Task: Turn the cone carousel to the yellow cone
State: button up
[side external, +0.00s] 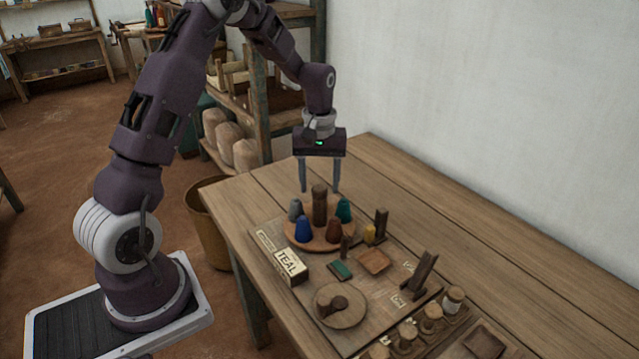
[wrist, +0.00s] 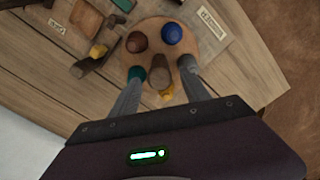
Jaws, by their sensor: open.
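The cone carousel is a round wooden disc (side external: 327,245) on the table, also in the wrist view (wrist: 198,44). It carries a blue cone (side external: 303,229), a red-brown cone (side external: 333,230), a teal cone (side external: 343,210) and a grey cone (side external: 295,209) around a brown central post (side external: 319,206). A yellow cone (wrist: 168,91) shows beside the post in the wrist view; in the side view it is hidden. My gripper (side external: 320,190) is open and points down over the carousel, its fingers on either side of the post's top. I cannot tell whether they touch it.
A small yellow piece (side external: 369,235) stands by a dark upright (side external: 381,224) right of the carousel. A box marked TEAL (side external: 289,266), a green block (side external: 341,270), a square tray (side external: 374,261) and a round knobbed piece (side external: 340,305) lie in front. The table's right back is clear.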

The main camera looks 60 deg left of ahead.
jog(key=shift+f, duration=0.3)
grip_shut()
dwell(1.2)
